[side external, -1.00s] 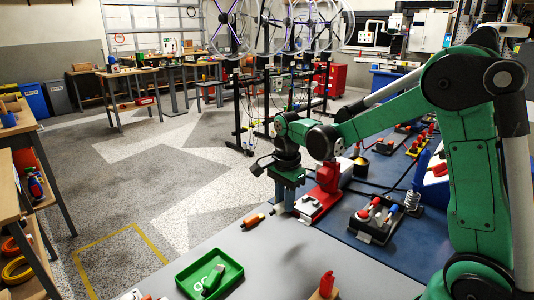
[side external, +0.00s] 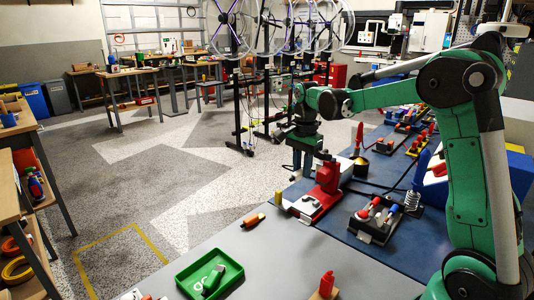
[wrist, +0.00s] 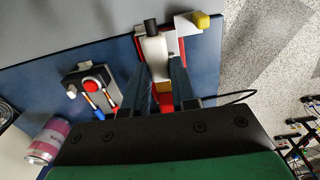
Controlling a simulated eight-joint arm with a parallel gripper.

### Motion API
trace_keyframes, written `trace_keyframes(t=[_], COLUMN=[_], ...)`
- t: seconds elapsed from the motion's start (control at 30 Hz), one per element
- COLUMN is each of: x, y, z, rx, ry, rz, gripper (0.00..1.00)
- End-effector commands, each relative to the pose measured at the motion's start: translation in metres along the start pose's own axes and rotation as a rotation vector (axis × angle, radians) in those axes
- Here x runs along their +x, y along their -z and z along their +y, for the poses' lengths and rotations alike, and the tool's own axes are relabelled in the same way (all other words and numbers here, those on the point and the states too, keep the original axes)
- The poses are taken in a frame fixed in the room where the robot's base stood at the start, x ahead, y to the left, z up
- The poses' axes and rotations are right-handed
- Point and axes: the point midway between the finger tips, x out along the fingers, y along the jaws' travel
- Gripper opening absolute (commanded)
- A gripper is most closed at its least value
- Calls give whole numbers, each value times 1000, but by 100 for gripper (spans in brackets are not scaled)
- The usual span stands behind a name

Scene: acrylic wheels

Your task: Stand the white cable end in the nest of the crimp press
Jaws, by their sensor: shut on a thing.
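The crimp press (side external: 322,198) is red with a pale block at its front, standing at the left end of the blue mat in the side view. In the wrist view its red body (wrist: 182,45) shows behind my fingers. My gripper (side external: 302,165) hangs just behind and left of the press head. In the wrist view my gripper (wrist: 161,72) is shut on the white cable end (wrist: 154,48), a pale piece with a dark tip between the fingers. In the side view I cannot make out the cable end. The nest is not clearly visible.
A yellow-topped piece (side external: 278,198) stands beside the press at the mat's edge. An orange-handled tool (side external: 253,220) and a green tray (side external: 210,270) lie on the grey table. A dark fixture with red and blue handles (side external: 376,219) stands right of the press.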

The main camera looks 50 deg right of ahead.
Motion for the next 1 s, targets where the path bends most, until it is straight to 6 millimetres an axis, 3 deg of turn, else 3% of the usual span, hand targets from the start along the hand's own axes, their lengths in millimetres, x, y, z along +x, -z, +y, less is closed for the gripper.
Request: trace_keyframes(t=[0.1,0.2,0.57,1.0], x=[20,26,28,63], y=[16,21,21,21], z=[3,4,4,4], rx=[-15,-23,-25,-24], ry=[0,0,0,0], rz=[0,0,0,0], gripper=[0,0,0,0])
